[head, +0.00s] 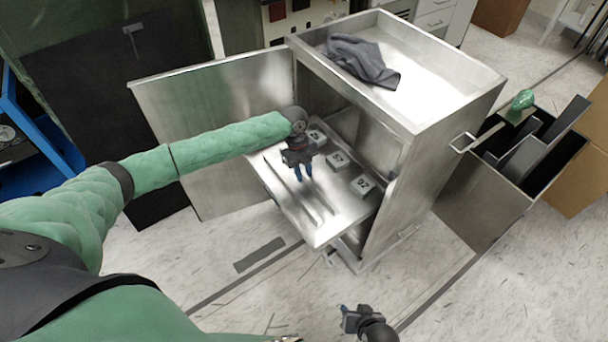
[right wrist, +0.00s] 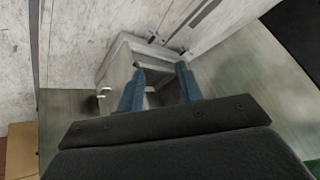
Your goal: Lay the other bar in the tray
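A flat metal tray (head: 345,207) is pulled out of the open steel cabinet. Two thin metal bars show on it: a left bar (head: 290,190) running lengthwise near the tray's left side, and a right bar (head: 320,205) beside it. My left gripper (head: 302,178) points down over the tray, at the far end of the right bar. Whether its blue fingers touch or grip that bar is too small to tell. My right gripper (head: 345,310) is low at the front, away from the tray. In the right wrist view its fingers (right wrist: 160,75) are apart with nothing between them.
Several numbered blocks (head: 362,185) line the tray's right side. The cabinet door (head: 190,120) stands open at the left. A grey cloth (head: 362,62) lies on the cabinet top. An open bin (head: 485,200) with a green object (head: 523,99) stands right. Front floor is mostly clear.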

